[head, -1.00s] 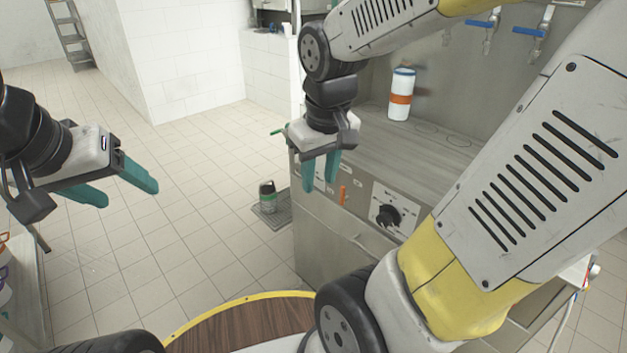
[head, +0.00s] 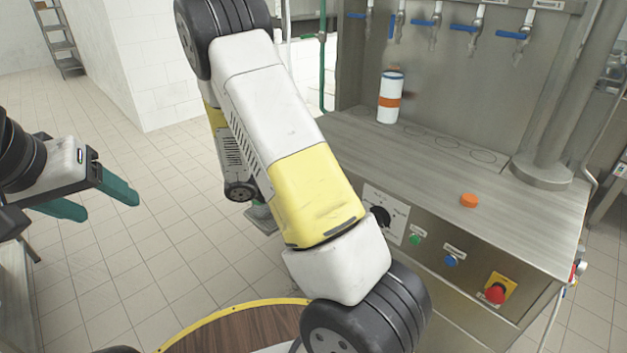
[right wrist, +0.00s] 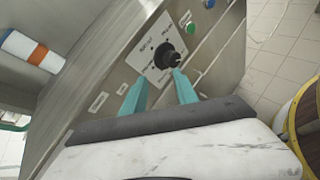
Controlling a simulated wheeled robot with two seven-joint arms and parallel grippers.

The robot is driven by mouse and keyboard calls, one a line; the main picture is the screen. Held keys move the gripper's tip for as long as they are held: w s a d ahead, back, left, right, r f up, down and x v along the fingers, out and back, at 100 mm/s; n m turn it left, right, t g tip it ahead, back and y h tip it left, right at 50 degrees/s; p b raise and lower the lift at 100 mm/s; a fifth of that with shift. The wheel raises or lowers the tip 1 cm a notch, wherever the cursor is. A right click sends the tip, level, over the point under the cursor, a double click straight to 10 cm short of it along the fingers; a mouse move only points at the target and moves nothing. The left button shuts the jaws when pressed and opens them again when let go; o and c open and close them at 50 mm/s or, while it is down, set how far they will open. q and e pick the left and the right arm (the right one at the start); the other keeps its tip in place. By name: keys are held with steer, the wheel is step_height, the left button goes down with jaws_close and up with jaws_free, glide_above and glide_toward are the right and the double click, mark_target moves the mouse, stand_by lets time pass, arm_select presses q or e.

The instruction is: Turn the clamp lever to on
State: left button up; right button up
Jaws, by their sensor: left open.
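A black rotary knob (head: 380,215) sits on a white dial plate on the machine's front, partly covered by my right arm in the head view. In the right wrist view the black knob (right wrist: 165,56) is just beyond the teal fingertips of my right gripper (right wrist: 159,77). Those fingers are apart with nothing seen between them; whether one touches the knob I cannot tell. I cannot make out a clamp lever; my right arm hides part of the front panel. My left gripper (head: 111,206) is open and empty, out over the floor at the left.
The panel also has a green button (head: 415,239), a blue button (head: 452,260) and a red emergency button (head: 495,293). A white can with an orange band (head: 389,98) and an orange piece (head: 469,200) are on the metal counter (head: 420,165). Blue-handled taps hang above.

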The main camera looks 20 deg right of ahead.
steer(key=w+f+n+t+h, duration=0.4)
steer(key=w+f+n+t, duration=0.35)
steer(key=w+n, duration=0.2)
steer(key=shift+n, duration=0.25)
steer(key=x, duration=0.7)
steer(key=shift+s+d+r, duration=0.1)
steer(key=shift+s+r, duration=0.2)
jaws_close()
